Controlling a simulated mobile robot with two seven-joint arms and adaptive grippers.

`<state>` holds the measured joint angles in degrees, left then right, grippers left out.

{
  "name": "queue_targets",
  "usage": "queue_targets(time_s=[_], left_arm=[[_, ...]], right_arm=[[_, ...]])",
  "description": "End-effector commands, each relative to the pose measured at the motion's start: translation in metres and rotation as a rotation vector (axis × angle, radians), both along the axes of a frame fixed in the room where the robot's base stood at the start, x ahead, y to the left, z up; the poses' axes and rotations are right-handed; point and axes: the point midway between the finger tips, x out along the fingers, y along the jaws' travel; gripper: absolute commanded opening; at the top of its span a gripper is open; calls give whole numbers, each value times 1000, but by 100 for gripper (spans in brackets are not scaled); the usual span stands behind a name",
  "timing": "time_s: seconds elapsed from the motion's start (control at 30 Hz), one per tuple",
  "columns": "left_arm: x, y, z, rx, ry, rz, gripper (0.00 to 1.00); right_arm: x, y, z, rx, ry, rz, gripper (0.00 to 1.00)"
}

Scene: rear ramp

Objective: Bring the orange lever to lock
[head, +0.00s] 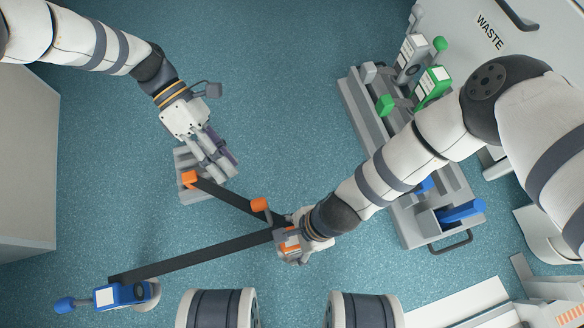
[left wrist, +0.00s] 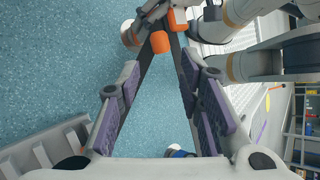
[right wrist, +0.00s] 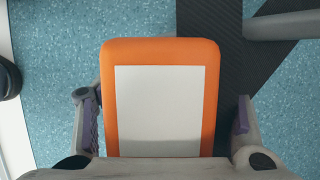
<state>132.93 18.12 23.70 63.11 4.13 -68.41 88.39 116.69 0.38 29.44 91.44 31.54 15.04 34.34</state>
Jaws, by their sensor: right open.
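The orange lever's round knob (head: 259,204) sticks out up and left of an orange housing (head: 290,243), beside a dark strap. The knob also shows at the top of the left wrist view (left wrist: 160,42). My right gripper (head: 292,248) is over the housing and partly hides it. In the right wrist view, the housing's white-labelled orange face (right wrist: 160,100) lies between the open fingers, with gaps at both sides. My left gripper (head: 222,160) is open and empty, above a grey slotted bracket (head: 195,190), apart from the knob.
Dark straps (head: 200,255) run from the housing to the bracket's orange end piece (head: 190,179) and to a blue unit (head: 122,295) with a blue knob. A grey rack (head: 357,100) with green and blue units stands at right. Floor is clear at upper centre.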

Motion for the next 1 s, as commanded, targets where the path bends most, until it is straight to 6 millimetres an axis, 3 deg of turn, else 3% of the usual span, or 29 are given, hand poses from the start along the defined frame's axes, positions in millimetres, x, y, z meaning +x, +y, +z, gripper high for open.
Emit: queue_targets(time_s=[0.23, 0.5, 0.57, 0.63, 0.77, 0.87, 1.0], left_arm=[[0, 0, 0, 0, 0, 0, 33], [0, 0, 0, 0, 0, 0, 33], [0, 0, 0, 0, 0, 0, 33], [0, 0, 0, 0, 0, 0, 48], [1, -2, 0, 0, -2, 6, 48], [9, -24, 1, -7, -24, 89, 48], [38, -95, 9, 13, -46, 438, 48]], right_arm=[[-1, 0, -1, 0, 1, 0, 63], [0, 0, -1, 0, 1, 0, 2], [0, 0, -1, 1, 1, 0, 0], [0, 0, -1, 1, 1, 0, 0], [0, 0, -1, 1, 1, 0, 0], [0, 0, -1, 1, 1, 0, 0], [0, 0, -1, 1, 1, 0, 0]])
